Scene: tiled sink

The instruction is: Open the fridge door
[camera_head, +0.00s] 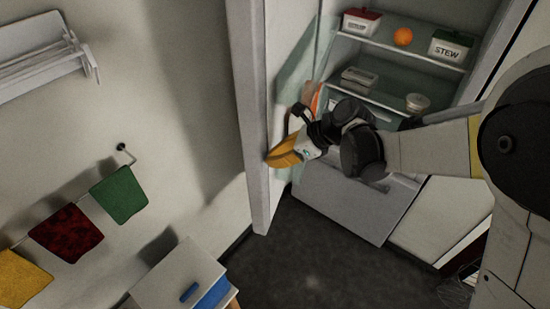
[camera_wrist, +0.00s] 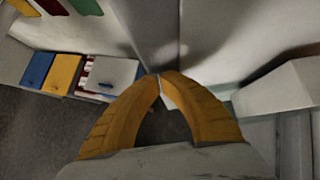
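The fridge door (camera_head: 247,105) is a tall white panel, standing wide open at the left of the fridge (camera_head: 345,205). The lit shelves inside the fridge are exposed. My gripper (camera_head: 270,160) has yellow-orange fingers and is at the inner side of the door, near its free edge; I cannot tell whether it touches. In the wrist view, the fingertips (camera_wrist: 161,76) come together in front of pale surfaces, with no object clearly held between them. The door's handle is not visible.
Fridge shelves hold an orange (camera_head: 403,37), a STEW box (camera_head: 450,46) and other containers. A small cabinet (camera_head: 178,275) stands on the dark floor at lower left. Coloured cloths (camera_head: 66,233) and a white rack (camera_head: 40,55) are on the left wall. Floor before the fridge is clear.

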